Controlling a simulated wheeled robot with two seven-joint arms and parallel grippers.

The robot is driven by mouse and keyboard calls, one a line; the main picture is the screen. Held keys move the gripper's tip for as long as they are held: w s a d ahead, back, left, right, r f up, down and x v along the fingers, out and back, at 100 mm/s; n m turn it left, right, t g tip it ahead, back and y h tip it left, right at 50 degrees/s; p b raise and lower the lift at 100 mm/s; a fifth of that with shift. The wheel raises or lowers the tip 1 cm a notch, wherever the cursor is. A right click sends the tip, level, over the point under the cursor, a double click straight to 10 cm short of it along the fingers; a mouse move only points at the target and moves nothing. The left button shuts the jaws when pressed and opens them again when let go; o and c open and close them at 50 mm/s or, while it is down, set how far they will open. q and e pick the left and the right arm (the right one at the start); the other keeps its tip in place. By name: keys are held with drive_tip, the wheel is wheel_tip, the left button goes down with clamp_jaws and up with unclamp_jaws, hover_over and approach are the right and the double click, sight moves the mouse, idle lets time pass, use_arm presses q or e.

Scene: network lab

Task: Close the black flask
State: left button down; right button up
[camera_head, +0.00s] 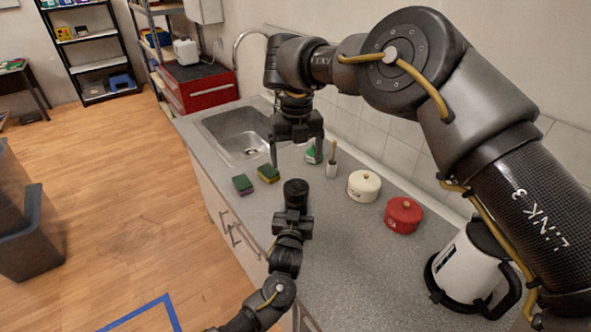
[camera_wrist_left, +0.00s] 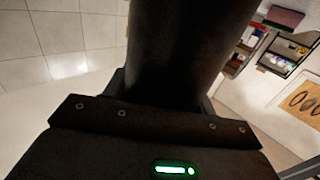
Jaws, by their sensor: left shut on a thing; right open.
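The black flask (camera_head: 296,188) stands upright in my left gripper (camera_head: 293,212), above the grey counter. Its dark round top faces up; I cannot tell whether it is open or capped. In the left wrist view the flask (camera_wrist_left: 185,45) is a large dark cylinder between the fingers, and my left gripper is shut on it. My right gripper (camera_head: 297,153) is open, pointing down, above and slightly behind the flask, with its fingers spread apart. I see nothing between them. No separate flask lid can be made out.
On the counter (camera_head: 345,235) are a green sponge (camera_head: 242,184), another sponge (camera_head: 268,174), a green bottle (camera_head: 313,153), a brush in a holder (camera_head: 332,165), a cream pot (camera_head: 364,186), a red pot (camera_head: 403,215) and a white kettle (camera_head: 467,270). The sink (camera_head: 238,132) lies behind.

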idle(0.3)
use_arm(q)
drive_tip(key=shift+c, duration=2.1)
unclamp_jaws()
